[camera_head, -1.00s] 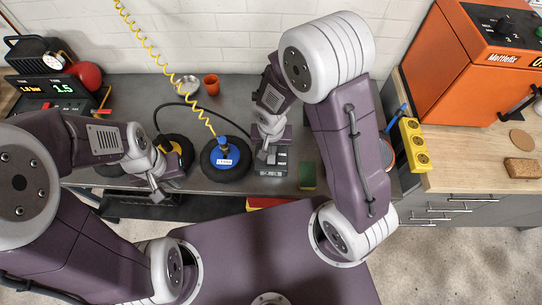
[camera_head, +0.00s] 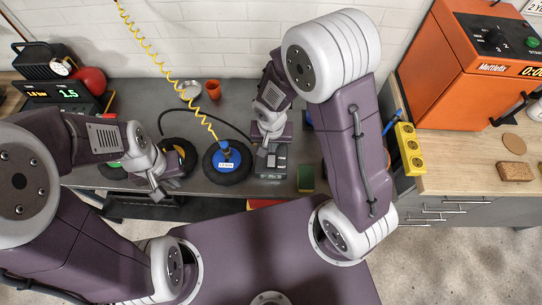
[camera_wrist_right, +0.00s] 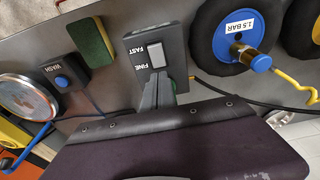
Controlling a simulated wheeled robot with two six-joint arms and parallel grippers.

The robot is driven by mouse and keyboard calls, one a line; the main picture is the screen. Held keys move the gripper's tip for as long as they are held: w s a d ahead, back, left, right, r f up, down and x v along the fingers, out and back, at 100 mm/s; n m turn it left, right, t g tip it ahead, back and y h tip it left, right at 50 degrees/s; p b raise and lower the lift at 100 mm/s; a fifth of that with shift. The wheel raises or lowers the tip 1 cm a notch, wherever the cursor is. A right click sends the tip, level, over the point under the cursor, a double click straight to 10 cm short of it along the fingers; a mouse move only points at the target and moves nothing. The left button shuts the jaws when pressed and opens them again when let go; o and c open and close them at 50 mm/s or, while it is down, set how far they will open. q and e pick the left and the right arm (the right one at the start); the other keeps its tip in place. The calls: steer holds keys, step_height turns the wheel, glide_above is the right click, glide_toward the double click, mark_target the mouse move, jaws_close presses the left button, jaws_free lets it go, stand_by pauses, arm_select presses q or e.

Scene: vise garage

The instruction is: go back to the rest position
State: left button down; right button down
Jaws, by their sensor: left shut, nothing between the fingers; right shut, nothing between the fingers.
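My left gripper (camera_head: 157,190) is shut and empty. It hangs over the front edge of the grey bench (camera_head: 225,92), in front of a wheel with a yellow hub (camera_head: 180,152). My right gripper (camera_head: 266,146) is shut and empty, above the grey FAST/FINE switch box (camera_head: 270,166). In the right wrist view its closed fingers (camera_wrist_right: 158,90) point at the rocker of the same box (camera_wrist_right: 140,50); whether they touch it I cannot tell.
A blue-hubbed wheel (camera_head: 227,161) labelled 1.5 BAR stands left of the switch box, with a yellow coiled hose above it. A green-yellow sponge (camera_head: 306,178) lies to the right. An orange machine (camera_head: 480,65) stands on the wooden bench.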

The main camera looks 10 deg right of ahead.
step_height(320, 180, up, 2)
steer(key=shift+r+p, duration=0.15)
steer(key=shift+p, duration=0.45)
